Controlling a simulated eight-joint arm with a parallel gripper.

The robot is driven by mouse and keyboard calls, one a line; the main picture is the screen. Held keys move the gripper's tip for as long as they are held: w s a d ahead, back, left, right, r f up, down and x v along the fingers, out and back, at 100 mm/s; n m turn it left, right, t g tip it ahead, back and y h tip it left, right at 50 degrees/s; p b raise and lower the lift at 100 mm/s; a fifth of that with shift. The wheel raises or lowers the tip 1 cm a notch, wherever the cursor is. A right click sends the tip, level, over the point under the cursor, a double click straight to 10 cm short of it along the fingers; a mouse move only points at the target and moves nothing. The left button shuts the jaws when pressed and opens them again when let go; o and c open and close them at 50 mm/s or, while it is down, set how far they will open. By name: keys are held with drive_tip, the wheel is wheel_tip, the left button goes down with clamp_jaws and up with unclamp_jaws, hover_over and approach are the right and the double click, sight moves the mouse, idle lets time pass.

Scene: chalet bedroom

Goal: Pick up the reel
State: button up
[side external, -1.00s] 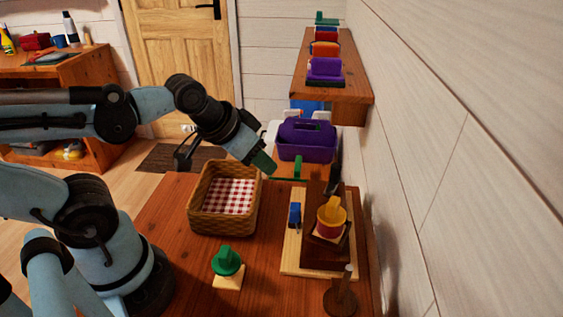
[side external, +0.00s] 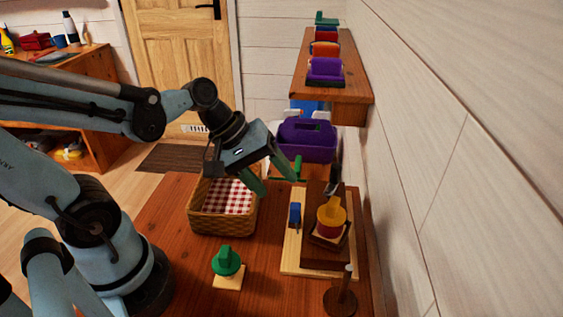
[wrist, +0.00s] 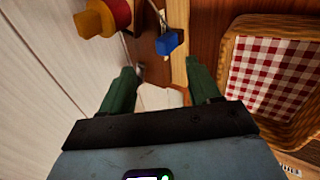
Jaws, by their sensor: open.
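A red and yellow spool-like piece (side external: 331,222), which may be the reel, sits on a dark wooden block on a pale board; it shows at the top left of the wrist view (wrist: 112,14). A green knobbed piece (side external: 227,260) stands on a small pale block at the table's front; I cannot tell whether either is the reel. My gripper (side external: 281,186) is open and empty, above the table's far part, between the basket and the pale board. In the wrist view its green fingers (wrist: 160,68) are apart with nothing held between them.
A wicker basket (side external: 195,218) with a checked lining stands left of the board. A blue piece (side external: 294,214) is on the board's left side. A wooden peg (side external: 342,298) stands at the front right. A purple caddy (side external: 307,140) lies beyond; a wall shelf (side external: 346,88) overhangs the back right.

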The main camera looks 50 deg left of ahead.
sight(331, 199)
drive_tip(key=w+d+n+h, duration=0.2)
drive_tip(key=d+n, duration=0.2)
drive_tip(key=w+d+f+n+h, duration=0.1)
drive_tip(key=d+n+h, duration=0.2)
drive_tip(key=d+n, duration=0.1)
drive_tip(key=w+d+n+h, duration=0.2)
drive_tip(key=d+n+h, duration=0.1)
drive_tip(key=d+n, duration=0.2)
drive_tip(key=shift+w+f, duration=0.25)
drive_tip(key=shift+w, duration=0.1)
idle(0.3)
drive_tip(key=c, duration=1.1)
drive_tip(key=shift+o, duration=0.2)
drive_tip(key=shift+r, duration=0.15)
